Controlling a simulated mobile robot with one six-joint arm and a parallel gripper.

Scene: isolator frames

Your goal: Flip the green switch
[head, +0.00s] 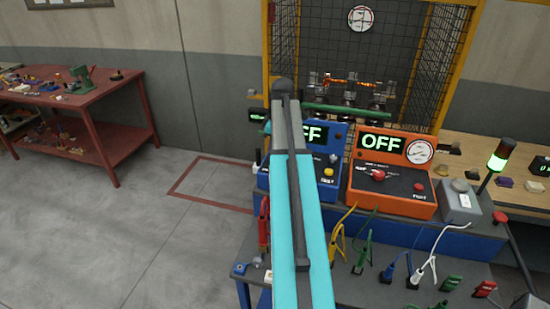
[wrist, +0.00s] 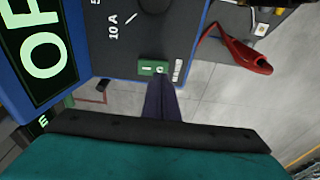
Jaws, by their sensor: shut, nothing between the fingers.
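The green switch (wrist: 153,68) is a small rocker marked I and O on the dark face of the blue box, in the wrist view. My gripper (wrist: 161,84) is shut and empty. Its dark fingertips appear right at the lower edge of the switch, at the O side; I cannot tell if they touch. In the head view the blue box (head: 331,183) stands on the bench, its display partly covered by my arm. The switch and my fingers are hidden there. The wrist view also shows the box's display (wrist: 38,45), with large letters cut off by the frame.
An orange box (head: 391,206) with an OFF display stands right of the blue box. A red clip (wrist: 240,52) lies beside the blue box. Several coloured clips and cables lie on the front bench. A red table (head: 80,100) stands far left, with open floor between.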

